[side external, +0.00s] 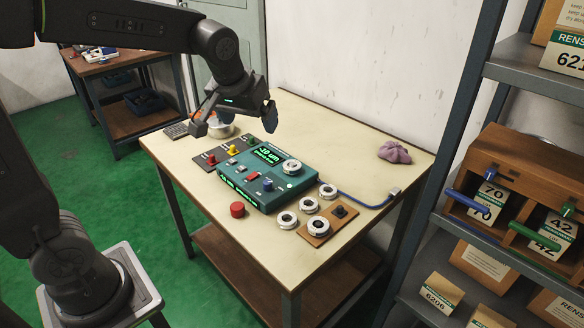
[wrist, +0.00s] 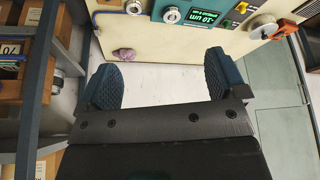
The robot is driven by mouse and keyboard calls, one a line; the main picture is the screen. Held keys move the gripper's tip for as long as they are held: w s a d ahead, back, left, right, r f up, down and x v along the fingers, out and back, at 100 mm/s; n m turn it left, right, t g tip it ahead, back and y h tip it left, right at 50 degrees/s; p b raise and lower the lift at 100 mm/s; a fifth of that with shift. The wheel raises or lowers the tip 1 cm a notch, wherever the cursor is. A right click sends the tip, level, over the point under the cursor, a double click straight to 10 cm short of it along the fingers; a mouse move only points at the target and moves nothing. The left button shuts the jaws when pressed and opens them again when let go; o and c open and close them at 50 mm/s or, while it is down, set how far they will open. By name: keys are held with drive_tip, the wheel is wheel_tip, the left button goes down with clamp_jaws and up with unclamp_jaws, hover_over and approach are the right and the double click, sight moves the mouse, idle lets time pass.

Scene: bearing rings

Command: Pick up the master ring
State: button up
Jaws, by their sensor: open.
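Several pale metal rings with dark bores are on the table, and I cannot tell by looks which is the master ring. One ring (side external: 292,167) sits on top of the teal gauge box (side external: 247,191); it also shows in the wrist view (wrist: 172,14). Another ring (side external: 319,226) lies on a small wooden board (side external: 341,220) beside a dark post. My gripper (side external: 235,121) is open and empty, above the table's back left part. In the wrist view its jaws (wrist: 165,85) are wide apart with nothing between them.
A dark panel with coloured knobs (side external: 211,158) is left of the box. A red button (side external: 237,210) stands in front. A purple cloth (side external: 394,152) lies right. Shelves (side external: 535,75) stand to the right.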

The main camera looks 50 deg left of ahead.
drive_tip(key=w+a+f+n, duration=0.2)
drive_tip(key=w+f, duration=0.2)
drive_tip(key=w, duration=0.3)
drive_tip(key=n+g+y, duration=0.1)
drive_tip(key=n+y, duration=0.1)
drive_tip(key=n, duration=0.1)
approach(292, 164)
drive_tip(key=f, duration=0.1)
drive_tip(key=a+f, duration=0.1)
drive_tip(key=w, duration=0.1)
drive_tip(key=shift+a+f+g, duration=0.25)
drive_tip(key=shift+f+g, duration=0.05)
drive_tip(key=shift+f, duration=0.1)
drive_tip(key=shift+d+x, duration=0.15)
drive_tip(key=shift+x, duration=1.35)
drive_tip(key=shift+d+x, duration=0.15)
drive_tip(key=shift+x, duration=1.4)
drive_tip(key=shift+w, duration=0.1)
drive_tip(key=c, duration=1.3)
drive_tip(key=shift+o, duration=0.2)
drive_tip(key=shift+r, duration=0.1)
